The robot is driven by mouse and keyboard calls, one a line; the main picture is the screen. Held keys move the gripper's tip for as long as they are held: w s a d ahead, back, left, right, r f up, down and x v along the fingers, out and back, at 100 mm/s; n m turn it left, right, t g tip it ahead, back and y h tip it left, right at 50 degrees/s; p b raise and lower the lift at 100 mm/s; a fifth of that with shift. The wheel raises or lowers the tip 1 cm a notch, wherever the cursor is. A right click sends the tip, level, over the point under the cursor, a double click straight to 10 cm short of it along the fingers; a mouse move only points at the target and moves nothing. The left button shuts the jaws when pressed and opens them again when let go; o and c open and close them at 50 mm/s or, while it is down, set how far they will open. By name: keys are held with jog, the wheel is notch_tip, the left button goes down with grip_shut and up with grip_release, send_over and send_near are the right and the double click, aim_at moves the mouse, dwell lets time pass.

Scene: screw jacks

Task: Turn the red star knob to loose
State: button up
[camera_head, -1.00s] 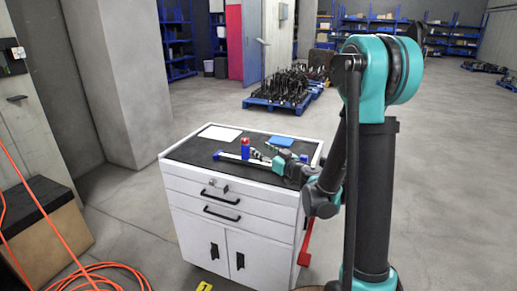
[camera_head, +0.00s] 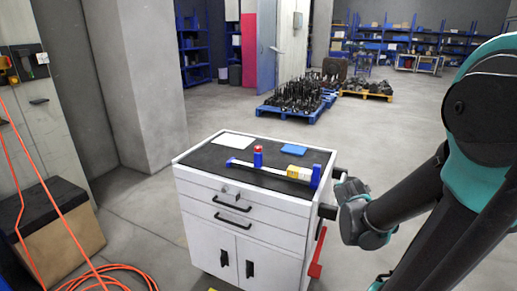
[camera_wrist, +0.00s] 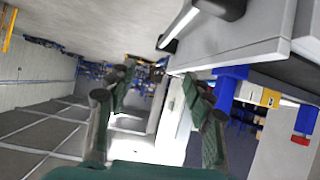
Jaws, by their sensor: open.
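A screw jack rail (camera_head: 268,168) lies along the top of a white cabinet, with a blue block (camera_head: 316,177) at its right end. The red star knob (camera_head: 258,149) sits on a blue post near the middle of the rail. A yellow and white cylinder (camera_head: 298,174) lies to its right. My gripper (camera_head: 333,193) is open and empty, just off the cabinet's right side and apart from the knob. In the wrist view my gripper (camera_wrist: 159,78) has spread fingers, with the blue block (camera_wrist: 230,80) and small red knob (camera_wrist: 300,140) to their right.
The cabinet top (camera_head: 212,157) also carries a white sheet (camera_head: 233,140) and a blue pad (camera_head: 293,150). A red lever-like part (camera_head: 317,255) hangs at the cabinet's right side. An orange hose (camera_head: 105,270) lies on the floor at left.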

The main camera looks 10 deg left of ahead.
jog(key=s+a+f+g+y, duration=0.2)
jog(key=s+a+f+g, duration=0.15)
jog(key=s+f, duration=0.45)
jog(key=s+a+g+y, duration=0.2)
jog(key=s+a, duration=0.1)
jog(key=m+t+y, duration=0.8)
jog(key=m+y, duration=0.3)
jog(key=m, duration=1.5)
send_near(261, 148)
jog(key=x, duration=1.1)
jog(key=shift+w+a+f, duration=0.1)
jog(key=shift+w+a, duration=0.15)
jog(key=shift+a, duration=0.1)
